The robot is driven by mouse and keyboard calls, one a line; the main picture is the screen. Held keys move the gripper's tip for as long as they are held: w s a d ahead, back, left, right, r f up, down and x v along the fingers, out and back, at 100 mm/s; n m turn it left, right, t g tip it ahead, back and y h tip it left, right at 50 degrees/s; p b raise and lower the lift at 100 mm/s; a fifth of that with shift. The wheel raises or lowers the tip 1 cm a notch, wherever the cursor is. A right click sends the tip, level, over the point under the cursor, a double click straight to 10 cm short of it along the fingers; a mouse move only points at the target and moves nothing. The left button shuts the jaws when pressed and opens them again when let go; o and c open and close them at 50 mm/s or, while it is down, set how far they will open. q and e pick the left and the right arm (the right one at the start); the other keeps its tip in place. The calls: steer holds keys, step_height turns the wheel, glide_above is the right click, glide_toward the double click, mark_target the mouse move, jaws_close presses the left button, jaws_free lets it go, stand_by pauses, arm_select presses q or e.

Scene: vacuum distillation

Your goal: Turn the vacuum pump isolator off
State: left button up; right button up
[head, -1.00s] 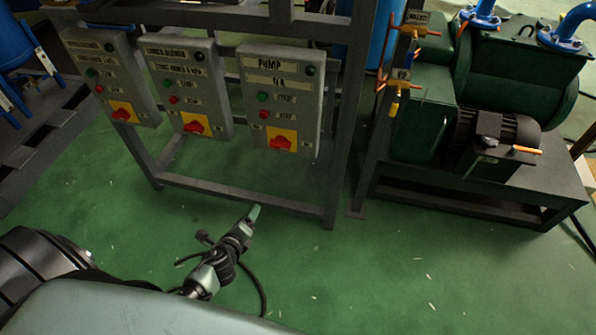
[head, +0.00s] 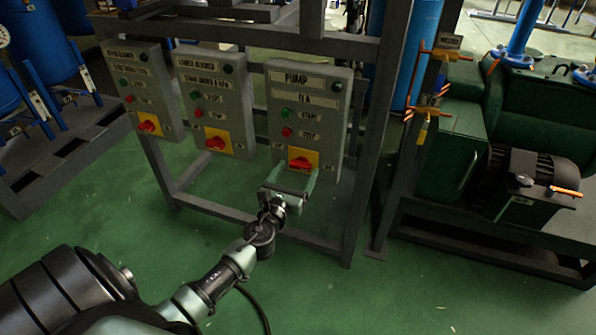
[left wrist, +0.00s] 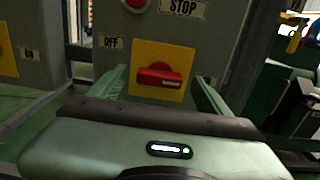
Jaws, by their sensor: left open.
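The pump isolator is a red rotary knob (head: 300,163) on a yellow plate, low on the grey box labelled PUMP (head: 311,96). In the left wrist view the red knob (left wrist: 159,75) lies with its handle roughly horizontal, and an OFF label is left of the yellow plate. My left gripper (head: 292,176) is open just below and in front of the knob. In the left wrist view its two fingers (left wrist: 160,88) stand wide apart, one on each side of the yellow plate. Whether they touch the box I cannot tell. My right gripper is out of view.
Two similar grey boxes with red isolators, a middle one (head: 211,100) and a left one (head: 143,92), hang beside the PUMP box on a dark metal frame (head: 365,150). A green pump (head: 525,110) stands at the right. The green floor (head: 340,300) in front is clear.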

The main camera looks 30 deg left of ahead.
arm_select(q)
steer(key=shift+w+a, duration=0.1)
steer(key=shift+w, duration=0.45)
steer(key=c, duration=1.4)
steer(key=shift+o, duration=0.2)
steer(key=shift+n, duration=0.4)
steer(key=n+b, duration=0.1)
steer(key=n, duration=0.2)
steer(key=shift+a+f+n, duration=0.1)
steer(key=shift+n, duration=0.3)
steer(key=n, duration=0.4)
steer(key=shift+s+n+b, duration=0.1)
steer(key=shift+n+b, duration=0.2)
steer(key=shift+b, duration=0.05)
steer(key=n, duration=0.4)
steer(key=shift+a+f+n, duration=0.1)
steer(key=shift+n, duration=0.2)
steer(key=shift+f+n+p, duration=0.1)
steer(key=shift+n+p, duration=0.25)
steer(key=shift+n, duration=1.75)
